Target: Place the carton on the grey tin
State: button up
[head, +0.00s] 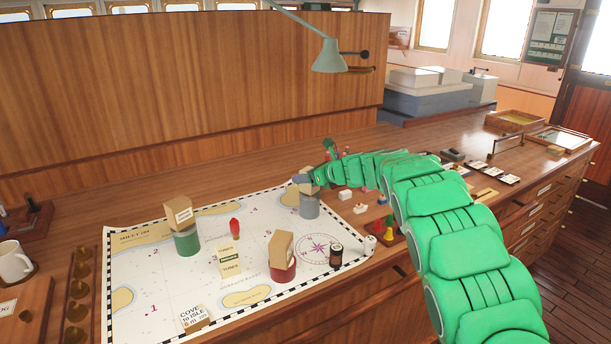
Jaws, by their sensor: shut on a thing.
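The grey tin (309,209) stands upright at the right part of the chart. A tan carton (306,187) is directly over the tin's top; I cannot tell whether it rests on the tin or is held just above it. My gripper (301,179) reaches in from the right and is shut on this carton, hiding part of it. Another tan carton (178,212) sits on the green tin (187,243) at the left. A third carton (280,247) sits on the red tin (282,271) near the middle.
The chart (150,290) covers much of the desk. A red marker (234,228), a tuna box (229,260), a dark can (336,254) and a small label block (195,319) stand on it. Small blocks (345,194) lie right of the grey tin. A lamp (329,58) hangs above.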

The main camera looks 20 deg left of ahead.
jog(key=o, duration=1.1)
jog(key=shift+r, duration=0.15)
jog(key=shift+v, duration=5.95)
jog(key=shift+s, duration=0.1)
